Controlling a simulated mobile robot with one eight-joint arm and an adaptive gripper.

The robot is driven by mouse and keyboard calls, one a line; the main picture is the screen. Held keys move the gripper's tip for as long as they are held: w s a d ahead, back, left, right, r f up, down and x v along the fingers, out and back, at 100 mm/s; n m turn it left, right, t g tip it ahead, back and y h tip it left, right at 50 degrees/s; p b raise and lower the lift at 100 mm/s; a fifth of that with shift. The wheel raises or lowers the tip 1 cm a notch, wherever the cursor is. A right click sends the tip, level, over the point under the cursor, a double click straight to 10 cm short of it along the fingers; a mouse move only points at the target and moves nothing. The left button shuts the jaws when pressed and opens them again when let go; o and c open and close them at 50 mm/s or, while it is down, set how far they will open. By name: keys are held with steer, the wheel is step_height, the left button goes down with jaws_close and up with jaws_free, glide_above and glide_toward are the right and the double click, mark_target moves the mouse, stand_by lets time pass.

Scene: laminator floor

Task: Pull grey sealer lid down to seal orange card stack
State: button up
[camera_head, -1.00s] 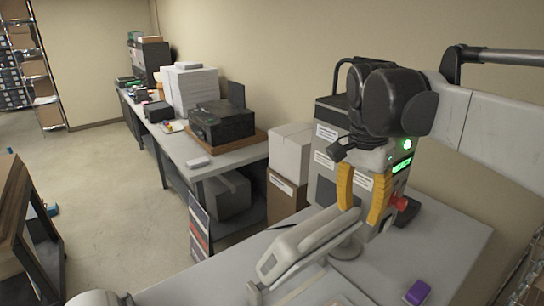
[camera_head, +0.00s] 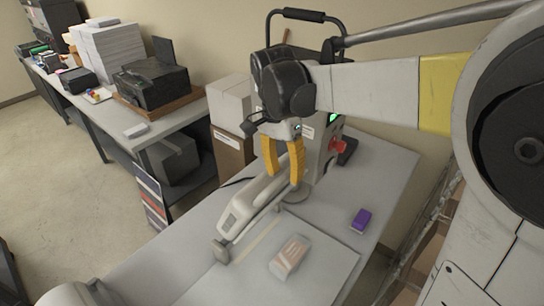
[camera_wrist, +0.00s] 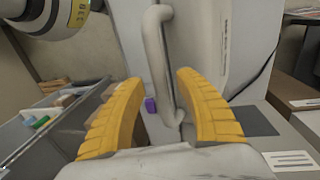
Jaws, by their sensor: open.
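The grey sealer lid (camera_head: 262,199) is a long pale arm on the sealer at the bench's middle, sloping from near the upright machine down to its front end. My gripper (camera_head: 283,180) has its yellow fingers pointing down over the lid's rear part. In the wrist view a pale grey bar (camera_wrist: 158,60) stands between my parted fingers (camera_wrist: 162,80); contact cannot be told. The card stack (camera_head: 290,257) is a small pale block with orange-pink bands, lying on the bench right of the lid's front end, apart from my gripper.
The upright machine (camera_head: 322,150) with a green display and a red knob (camera_head: 338,146) stands behind my gripper. A purple block (camera_head: 361,220) lies on the bench to the right. White boxes (camera_head: 229,100) and a side table (camera_head: 152,131) with a printer are on the left.

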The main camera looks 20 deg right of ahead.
steer(key=shift+f, duration=0.2)
jaws_close()
steer(key=shift+s, duration=0.1)
